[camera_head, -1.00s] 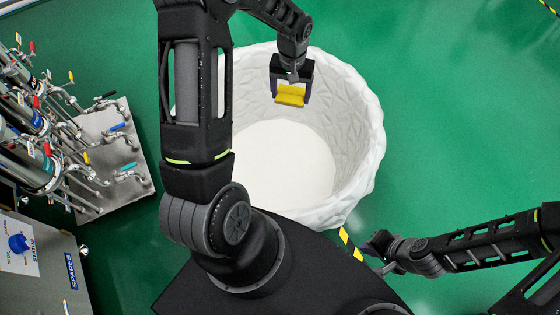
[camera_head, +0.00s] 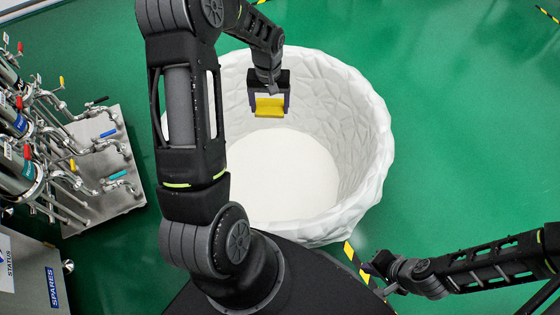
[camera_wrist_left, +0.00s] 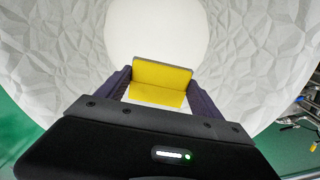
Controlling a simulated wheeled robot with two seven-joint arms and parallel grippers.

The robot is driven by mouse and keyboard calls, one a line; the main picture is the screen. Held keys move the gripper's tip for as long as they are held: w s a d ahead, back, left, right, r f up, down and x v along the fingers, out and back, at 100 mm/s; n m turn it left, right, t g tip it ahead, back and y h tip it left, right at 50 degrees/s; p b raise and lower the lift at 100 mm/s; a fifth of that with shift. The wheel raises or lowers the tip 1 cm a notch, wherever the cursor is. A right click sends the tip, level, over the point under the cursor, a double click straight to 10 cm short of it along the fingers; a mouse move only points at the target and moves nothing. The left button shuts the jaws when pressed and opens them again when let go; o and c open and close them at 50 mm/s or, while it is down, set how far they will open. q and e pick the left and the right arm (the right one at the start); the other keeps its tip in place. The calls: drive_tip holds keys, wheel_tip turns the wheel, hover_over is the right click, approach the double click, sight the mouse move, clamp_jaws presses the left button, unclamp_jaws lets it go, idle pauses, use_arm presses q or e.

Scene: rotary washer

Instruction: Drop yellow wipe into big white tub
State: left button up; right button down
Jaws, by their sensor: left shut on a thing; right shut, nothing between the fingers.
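The big white tub (camera_head: 366,130) stands on the green floor, with a faceted wall and a smooth pale bottom. My left gripper (camera_head: 269,106) is over the tub's opening, in front of its far inner wall as the head camera sees it. It is shut on the yellow wipe (camera_head: 269,107), which looks like a folded yellow piece with a grey edge. In the left wrist view the wipe (camera_wrist_left: 160,82) sits between the two fingers, with the tub's pale bottom beyond it. My right gripper (camera_head: 376,278) is shut and empty, low at the right, outside the tub near its front rim.
At the left stands a metal rack (camera_head: 105,185) with pipes and coloured valve handles. A grey cabinet marked SPARES (camera_head: 40,280) is at the lower left. Yellow-black floor tape (camera_head: 352,255) lies by the tub's front. The green floor right of the tub is clear.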

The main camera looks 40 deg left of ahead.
use_arm(q)
drive_tip(key=shift+f+b, duration=1.9)
drive_tip(key=shift+f, duration=0.95)
drive_tip(key=o, duration=1.5)
drive_tip(key=shift+r+p, duration=0.9)
drive_tip(key=shift+r, duration=3.05)
